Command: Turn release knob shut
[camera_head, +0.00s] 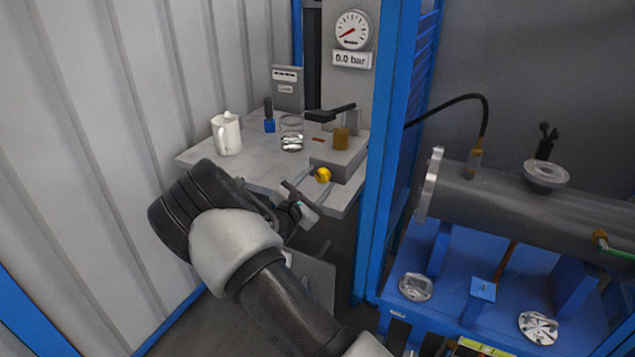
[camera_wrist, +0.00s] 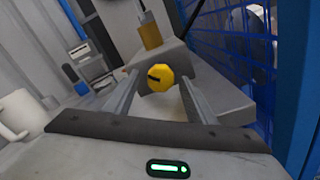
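The release knob (camera_head: 322,175) is small and yellow, on the front of a grey pump block (camera_head: 340,158) on the table. In the wrist view the knob (camera_wrist: 160,77) is yellow and faceted with a dark slot-like mark lying near horizontal. My gripper (camera_head: 312,190) is at the table's front edge, close to the knob. In the wrist view its two fingers (camera_wrist: 158,92) stand apart on either side of the knob, with visible gaps. Whether the fingertips reach level with the knob is hard to tell.
A gauge (camera_head: 352,30) above a "0.0 bar" sign hangs behind. A blue post (camera_head: 385,150) is close on the right. A grey shell (camera_head: 520,205) lies beyond it.

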